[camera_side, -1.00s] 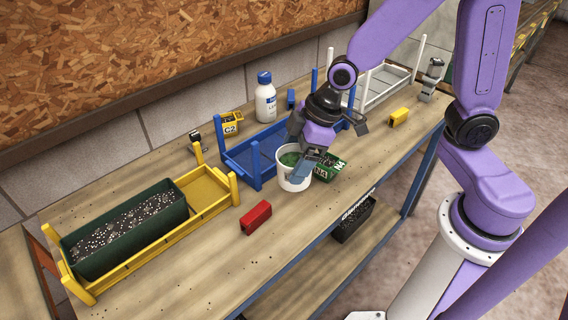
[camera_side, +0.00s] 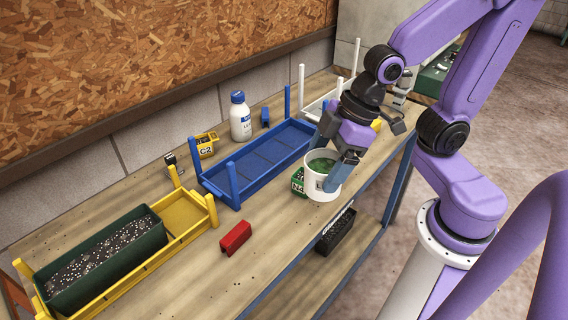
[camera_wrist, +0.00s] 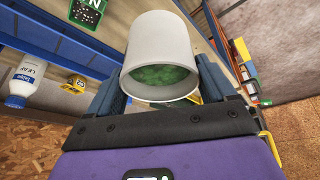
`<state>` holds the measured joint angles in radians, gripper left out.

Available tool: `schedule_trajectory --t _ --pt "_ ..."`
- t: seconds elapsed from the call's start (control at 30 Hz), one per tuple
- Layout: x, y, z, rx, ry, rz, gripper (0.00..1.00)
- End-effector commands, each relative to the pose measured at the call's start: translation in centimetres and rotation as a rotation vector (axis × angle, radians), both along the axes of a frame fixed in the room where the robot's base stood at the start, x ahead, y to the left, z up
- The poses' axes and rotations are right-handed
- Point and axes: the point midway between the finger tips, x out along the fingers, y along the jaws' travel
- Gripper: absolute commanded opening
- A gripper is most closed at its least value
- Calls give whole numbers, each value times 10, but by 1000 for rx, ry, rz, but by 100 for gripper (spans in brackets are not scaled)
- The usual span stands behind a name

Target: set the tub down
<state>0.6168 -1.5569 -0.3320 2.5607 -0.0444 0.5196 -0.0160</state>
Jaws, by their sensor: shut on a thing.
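A white tub (camera_side: 322,178) with green contents stands out near the bench's front edge in the side view. My gripper (camera_side: 340,172) is shut on the tub. The tub's base appears to be above the bench top, in front of the green N4 box (camera_side: 298,181), which it partly hides. In the wrist view the tub (camera_wrist: 160,55) sits between my two fingers (camera_wrist: 160,88), its open mouth and green contents facing the camera. Whether the tub touches anything below is hard to tell.
The blue tray frame (camera_side: 262,158) stands behind, empty. A white bottle (camera_side: 240,120) and yellow C2 box (camera_side: 206,146) are at the back. A red block (camera_side: 235,238) lies in front. The yellow tray (camera_side: 182,216) holds a dark green planter (camera_side: 110,258). Bare bench (camera_side: 280,225) lies right of the red block.

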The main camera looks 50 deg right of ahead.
Motion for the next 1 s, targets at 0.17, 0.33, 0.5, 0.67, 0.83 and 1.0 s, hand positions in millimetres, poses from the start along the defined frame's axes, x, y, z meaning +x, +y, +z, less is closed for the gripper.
schedule_trajectory --t 0.17,0.33,0.5,0.67,0.83,1.0 --pt "-1 0 2 2 -2 0 41" --pt "0 1 17 5 -5 0 41" --pt "0 1 48 9 -7 -1 41" --pt "17 13 59 -3 2 -45 41" --pt "44 33 65 -5 3 -118 41" --pt "79 58 70 -7 6 -210 41"
